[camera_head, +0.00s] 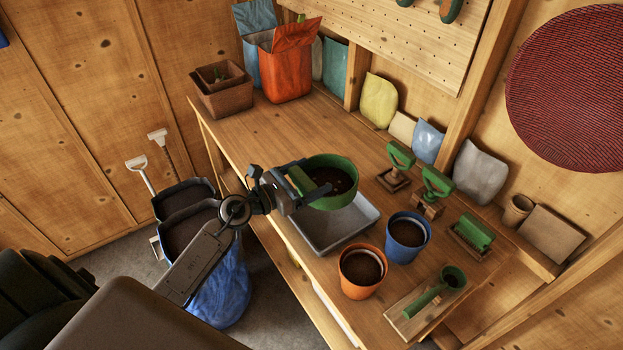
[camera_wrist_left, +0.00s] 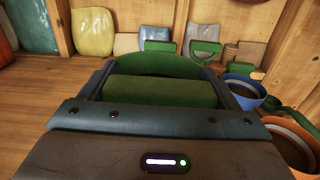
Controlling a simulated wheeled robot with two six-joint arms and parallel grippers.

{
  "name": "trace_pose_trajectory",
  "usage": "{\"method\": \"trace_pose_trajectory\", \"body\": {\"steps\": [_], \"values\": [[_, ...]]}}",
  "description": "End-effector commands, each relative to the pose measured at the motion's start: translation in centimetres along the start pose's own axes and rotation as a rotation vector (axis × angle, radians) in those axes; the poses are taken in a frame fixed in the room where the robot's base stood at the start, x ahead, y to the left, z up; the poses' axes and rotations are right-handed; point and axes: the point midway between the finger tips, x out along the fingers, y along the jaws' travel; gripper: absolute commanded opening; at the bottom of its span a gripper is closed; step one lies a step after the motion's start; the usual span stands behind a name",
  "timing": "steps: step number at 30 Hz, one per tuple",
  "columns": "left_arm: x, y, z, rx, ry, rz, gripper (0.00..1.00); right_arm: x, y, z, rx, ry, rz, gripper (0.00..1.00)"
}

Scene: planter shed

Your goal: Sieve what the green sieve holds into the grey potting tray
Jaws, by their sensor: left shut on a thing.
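The green sieve (camera_head: 345,166) is round, with dark soil and a few pale bits inside. My left gripper (camera_head: 298,184) is shut on the sieve's green handle and holds it above the grey potting tray (camera_head: 310,245). The sieve looks about level. It covers the back part of the tray, and the visible tray floor looks bare. In the left wrist view the green handle (camera_wrist_left: 160,92) lies between the fingers, with the sieve's rim (camera_wrist_left: 155,64) beyond it; the sieve's contents are hidden there. My right gripper is not in view.
An orange pot (camera_head: 362,271) and a blue pot (camera_head: 407,236), both holding soil, stand right of the tray. A green scoop (camera_head: 430,295) lies on a board at the front. Green-handled tools (camera_head: 436,185) stand behind.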

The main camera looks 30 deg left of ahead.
Motion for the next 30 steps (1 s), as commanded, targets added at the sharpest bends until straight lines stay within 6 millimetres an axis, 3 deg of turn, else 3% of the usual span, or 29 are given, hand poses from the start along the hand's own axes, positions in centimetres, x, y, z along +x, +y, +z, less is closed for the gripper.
{"method": "trace_pose_trajectory", "body": {"steps": [11, 21, 30], "values": [[-0.2, 0.3, 0.1, -0.001, -0.001, 0.0, 0.57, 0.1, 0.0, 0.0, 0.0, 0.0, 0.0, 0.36], [1.2, -2.0, 0.2, -0.003, -0.002, 0.001, 0.57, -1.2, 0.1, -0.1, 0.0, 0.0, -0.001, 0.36], [1.0, -1.6, -0.1, 0.001, 0.0, 0.0, 0.57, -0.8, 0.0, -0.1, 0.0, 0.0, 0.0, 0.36]]}}
